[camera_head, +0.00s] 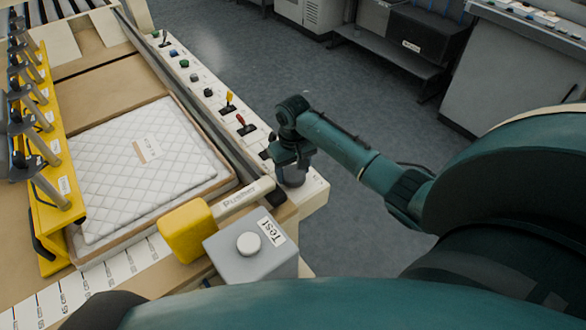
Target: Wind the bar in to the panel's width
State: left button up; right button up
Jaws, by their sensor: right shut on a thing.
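The white quilted panel (140,160) lies flat in a shallow wooden frame, with a small printed label on it. A yellow bar (55,165) carrying several grey cylindrical heads runs along the panel's left side, close to its left edge. A printed scale (90,288) runs along the front, its figures too small to read surely. My right gripper (291,160) points down and is shut on a grey round knob (292,177) at the near end of the white control strip. The gripper partly hides the knob. My left gripper is not in view.
The control strip (208,92) carries several buttons and small levers. A yellow block (187,232) with a pale handle marked "Pusher" (242,198) and a grey box marked "Test" (250,262) stand in front. Grey floor (340,240) is open at right; cabinets stand beyond.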

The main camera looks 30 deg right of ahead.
aim_at(294, 173)
jog(key=o, duration=1)
jog(key=shift+r, duration=0.1)
notch_tip(294, 173, up, 13)
jog(key=shift+r, duration=0.1)
jog(key=shift+s, duration=0.1)
dwell(0.8)
